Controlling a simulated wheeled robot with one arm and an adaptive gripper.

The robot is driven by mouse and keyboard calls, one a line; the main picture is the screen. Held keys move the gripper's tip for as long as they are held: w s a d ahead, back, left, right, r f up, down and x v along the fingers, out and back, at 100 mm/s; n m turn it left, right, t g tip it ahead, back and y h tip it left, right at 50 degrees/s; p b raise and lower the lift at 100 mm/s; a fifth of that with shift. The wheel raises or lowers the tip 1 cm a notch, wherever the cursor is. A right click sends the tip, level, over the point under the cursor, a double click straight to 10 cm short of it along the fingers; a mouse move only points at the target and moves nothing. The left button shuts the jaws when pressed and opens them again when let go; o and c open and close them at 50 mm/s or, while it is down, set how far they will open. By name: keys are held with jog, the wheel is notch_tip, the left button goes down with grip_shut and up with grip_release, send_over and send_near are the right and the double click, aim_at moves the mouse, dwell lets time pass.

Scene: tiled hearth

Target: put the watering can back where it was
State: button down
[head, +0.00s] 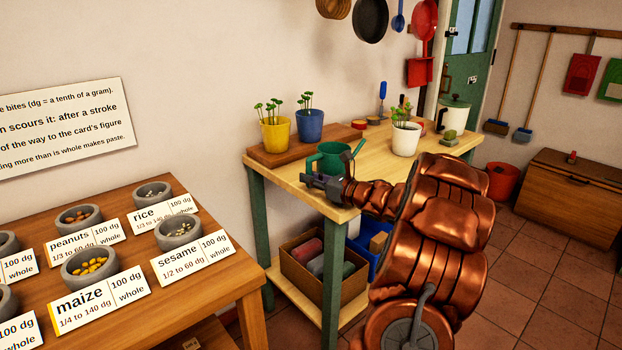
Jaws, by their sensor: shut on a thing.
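The watering can (331,156) is green, with an open top and a spout that slants up to the right. It is upright at the near left part of the wooden workbench (300,174). My gripper (324,181) is at the near side of the can and shut on it. The fingertips and the can's lower part are partly hidden, so I cannot tell whether its base touches the bench top. My copper-coloured arm reaches in from the lower right.
A board behind the can holds a yellow pot (275,134) and a blue pot (309,125) with seedlings. A white pot (405,139) stands to the right. A table (215,262) with labelled grain bowls is at left. A cardboard box (312,284) sits on the bench's lower shelf.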

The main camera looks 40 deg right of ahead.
jog(key=shift+f, duration=0.1)
jog(key=c, duration=1.1)
grip_release()
jog(key=shift+r+p, duration=0.3)
jog(key=shift+p, duration=0.05)
jog(key=s, duration=0.4)
jog(key=s+d+b, duration=0.1)
jog(key=s, duration=0.3)
jog(key=s+d, duration=0.1)
jog(key=s, duration=0.2)
jog(key=shift+s+d+f+b, duration=0.1)
jog(key=shift+s+b, duration=0.2)
jog(key=shift+s, duration=0.1)
